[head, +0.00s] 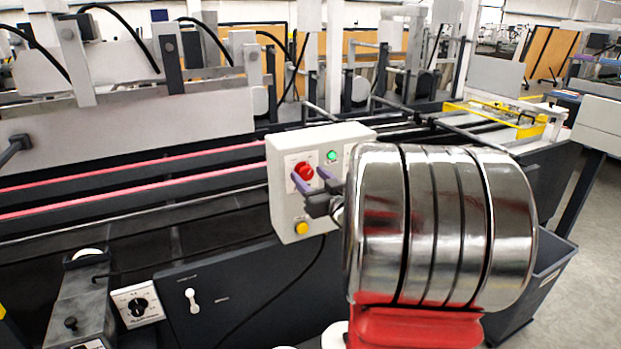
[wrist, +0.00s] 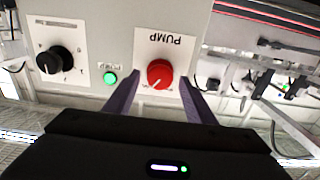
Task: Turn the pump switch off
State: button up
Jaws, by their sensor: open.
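The pump switch is a red rotary knob (wrist: 160,74) on a white plate marked PUMP, upside down in the wrist view. In the head view the red knob (head: 304,172) is on the front of a light grey control box (head: 288,218). My gripper (wrist: 156,92) is open, its two purple fingers on either side of the knob in the wrist view. In the head view the fingers (head: 309,180) are at the knob, partly covering it. I cannot tell whether they touch it. The knob's pointer is too small to read.
A green lamp (wrist: 110,78) and a black rotary knob (wrist: 56,60) share the panel. A yellow button (head: 302,228) is low on the box. Another black dial (head: 138,306) and a white toggle (head: 191,299) are on the machine's lower front. Red-edged rails run behind.

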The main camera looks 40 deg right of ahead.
jog(key=shift+c, duration=0.5)
jog(key=c, duration=0.9)
jog(key=shift+n, duration=0.5)
jog(key=n, duration=0.2)
jog(key=shift+n, duration=0.4)
jog(key=n, duration=0.3)
jog(key=shift+a+n, duration=0.15)
jog(key=shift+n, duration=0.15)
jog(key=n, duration=0.6)
jog(key=shift+a+f+n, duration=0.1)
jog(key=shift+f+n, duration=0.15)
jog(key=shift+n, duration=0.05)
